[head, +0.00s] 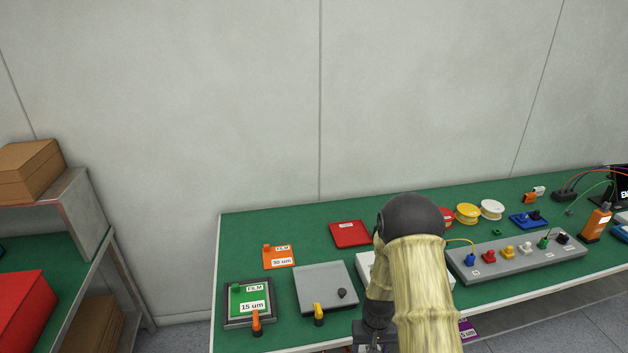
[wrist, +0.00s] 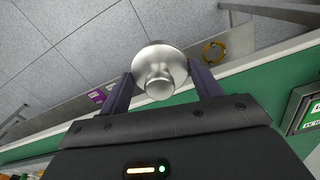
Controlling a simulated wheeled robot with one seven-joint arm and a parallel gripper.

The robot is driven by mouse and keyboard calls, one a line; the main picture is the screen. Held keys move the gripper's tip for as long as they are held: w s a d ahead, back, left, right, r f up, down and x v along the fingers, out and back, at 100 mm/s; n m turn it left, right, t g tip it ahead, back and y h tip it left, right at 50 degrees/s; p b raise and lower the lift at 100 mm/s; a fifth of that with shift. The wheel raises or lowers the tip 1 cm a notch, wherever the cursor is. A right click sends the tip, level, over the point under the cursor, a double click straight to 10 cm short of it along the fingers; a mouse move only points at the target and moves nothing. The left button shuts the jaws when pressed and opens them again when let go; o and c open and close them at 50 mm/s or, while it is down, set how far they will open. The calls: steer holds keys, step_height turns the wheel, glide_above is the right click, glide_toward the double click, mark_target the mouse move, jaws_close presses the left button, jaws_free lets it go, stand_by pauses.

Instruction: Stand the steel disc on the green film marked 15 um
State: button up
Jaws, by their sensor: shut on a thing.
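The steel disc (wrist: 160,62), with a round knob on it, is held between the two fingers of my gripper (wrist: 160,84) in the wrist view. The disc is off the green bench, with grey floor tiles behind it. The green film marked 15 um (head: 239,298) lies in a dark frame at the left front of the bench in the head view. A dark frame with green in it, partly cut off, shows at the right edge of the wrist view. In the head view my arm hides the disc and most of my gripper, which is well right of the film.
An orange film marked 30 um (head: 280,262) lies behind the green film. A grey plate with a black knob (head: 341,293) is just right of it. Orange (head: 256,322) and yellow (head: 319,315) levers stand at the front edge. A grey connector strip (head: 515,257) lies on the right.

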step_height(320, 180, down, 9)
steer(key=b, duration=0.7)
steer(key=shift+w+a+b, duration=0.2)
steer(key=shift+b, duration=0.2)
